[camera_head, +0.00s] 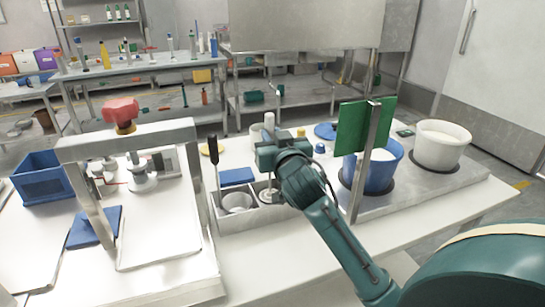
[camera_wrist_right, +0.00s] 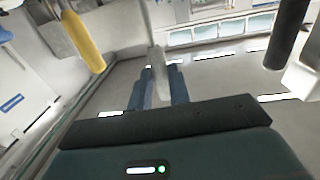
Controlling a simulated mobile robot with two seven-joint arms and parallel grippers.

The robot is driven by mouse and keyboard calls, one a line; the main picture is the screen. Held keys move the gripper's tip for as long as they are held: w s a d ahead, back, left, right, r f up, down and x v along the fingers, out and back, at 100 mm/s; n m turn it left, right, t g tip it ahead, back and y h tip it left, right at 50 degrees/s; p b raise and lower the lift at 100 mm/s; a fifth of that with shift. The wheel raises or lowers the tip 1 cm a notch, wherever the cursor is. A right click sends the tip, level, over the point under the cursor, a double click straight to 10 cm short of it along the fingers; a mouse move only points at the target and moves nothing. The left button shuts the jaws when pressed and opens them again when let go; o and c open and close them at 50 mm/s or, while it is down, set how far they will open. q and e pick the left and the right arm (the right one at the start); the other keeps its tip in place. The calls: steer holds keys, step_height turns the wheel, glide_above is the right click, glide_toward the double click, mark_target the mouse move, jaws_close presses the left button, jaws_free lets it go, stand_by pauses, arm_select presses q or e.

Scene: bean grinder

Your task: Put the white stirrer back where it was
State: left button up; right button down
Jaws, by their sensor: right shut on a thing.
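My right gripper (camera_head: 263,153) is shut on the white stirrer, whose pale handle top (camera_head: 269,121) sticks up above the jaws. The stirrer's round lower end (camera_head: 269,195) shows below the gripper, at the right compartment of the grey divided box (camera_head: 238,221). I cannot tell whether it touches the bottom. In the right wrist view the white stirrer (camera_wrist_right: 158,72) stands between the blue fingertips (camera_wrist_right: 158,90). My wrist hides part of the right compartment. My left gripper is not in view.
A black-handled tool (camera_head: 215,162) and a white cup (camera_head: 237,202) are in the box's left part. A blue bucket (camera_head: 378,178), a green panel (camera_head: 352,128) on a metal post and a white bucket (camera_head: 441,145) stand right. A metal frame (camera_head: 95,205) stands left.

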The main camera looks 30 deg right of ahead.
steer(key=shift+f+b, duration=0.3)
steer(key=shift+f, duration=1.6)
steer(key=c, duration=1.3)
jaws_free()
steer(key=v, duration=1.2)
steer(key=shift+r+b, duration=0.25)
steer(key=shift+b, duration=0.15)
